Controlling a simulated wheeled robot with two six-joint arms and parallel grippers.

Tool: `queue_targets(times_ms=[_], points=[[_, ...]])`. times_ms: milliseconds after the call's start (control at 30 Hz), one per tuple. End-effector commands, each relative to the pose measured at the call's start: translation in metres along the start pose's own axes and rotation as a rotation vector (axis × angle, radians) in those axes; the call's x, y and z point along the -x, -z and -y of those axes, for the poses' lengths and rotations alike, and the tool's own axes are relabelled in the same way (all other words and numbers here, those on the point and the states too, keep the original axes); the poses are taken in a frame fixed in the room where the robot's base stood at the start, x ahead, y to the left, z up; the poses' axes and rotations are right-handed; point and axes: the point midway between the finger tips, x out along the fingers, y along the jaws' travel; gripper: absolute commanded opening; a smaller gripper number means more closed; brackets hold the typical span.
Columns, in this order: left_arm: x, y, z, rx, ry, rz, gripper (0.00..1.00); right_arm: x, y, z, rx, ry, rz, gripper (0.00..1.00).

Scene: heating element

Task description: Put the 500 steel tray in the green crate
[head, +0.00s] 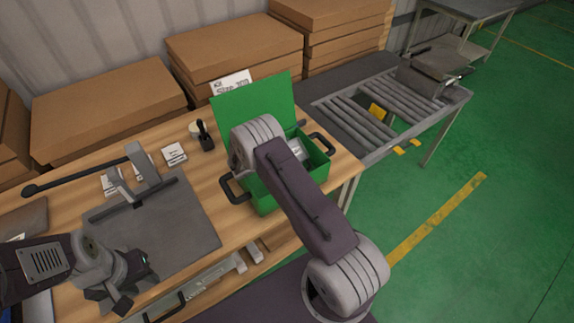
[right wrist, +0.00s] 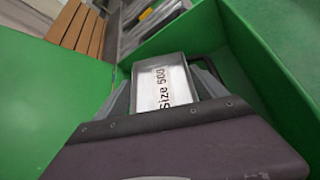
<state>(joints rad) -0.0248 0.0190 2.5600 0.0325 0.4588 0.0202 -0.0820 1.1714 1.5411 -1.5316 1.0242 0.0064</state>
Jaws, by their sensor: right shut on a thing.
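The green crate (head: 263,199) stands on the wooden table with its lid raised at the back and black handles at its sides. The steel tray (right wrist: 160,88), with a white label reading "Size 500", is between the fingers of my right gripper (right wrist: 160,95), inside the crate walls. In the head view a small part of the tray (head: 296,150) shows beside my right arm, which hides the right gripper. Whether the tray touches the crate floor cannot be seen. My left gripper (head: 122,284) hangs over the table's front left, away from the crate; its fingers look apart and empty.
A grey plate with a lever arm (head: 175,223) lies on the left of the wooden table (head: 225,238). A black-handled stamp (head: 205,136) and small labels stand behind it. Cardboard boxes (head: 236,46) line the back. A roller conveyor (head: 370,112) is to the right.

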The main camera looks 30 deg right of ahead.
Motion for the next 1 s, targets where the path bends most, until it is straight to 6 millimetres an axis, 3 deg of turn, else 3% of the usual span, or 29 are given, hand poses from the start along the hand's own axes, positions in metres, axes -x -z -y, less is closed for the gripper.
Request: queue_targets(times_ms=[167, 400, 767, 800, 833, 867, 1000], points=[[0.001, 0.0, 0.0, 0.0, 0.0, 0.0, 0.36, -0.004, 0.007, 0.003, 0.001, -0.001, 0.001, 0.35], [0.004, 0.0, 0.0, 0.0, 0.0, 0.0, 0.36, -0.022, 0.035, 0.019, 0.001, 0.0, 0.001, 0.35], [-0.001, 0.0, 0.0, 0.0, 0.0, 0.0, 0.36, -0.025, 0.039, 0.021, -0.001, -0.001, 0.0, 0.35], [0.0, 0.0, 0.0, 0.0, 0.0, 0.0, 0.36, -0.024, 0.038, 0.021, 0.0, -0.001, 0.0, 0.9], [0.001, 0.0, 0.0, 0.0, 0.0, 0.0, 0.36, -0.024, 0.038, 0.02, 0.0, -0.001, 0.0, 0.98], [0.001, 0.0, 0.0, 0.0, 0.0, 0.0, 0.36, -0.024, 0.038, 0.02, 0.0, -0.001, 0.0, 1.0], [0.001, 0.0, 0.0, 0.0, 0.0, 0.0, 0.36, -0.024, 0.038, 0.02, 0.0, -0.001, 0.0, 1.0]])
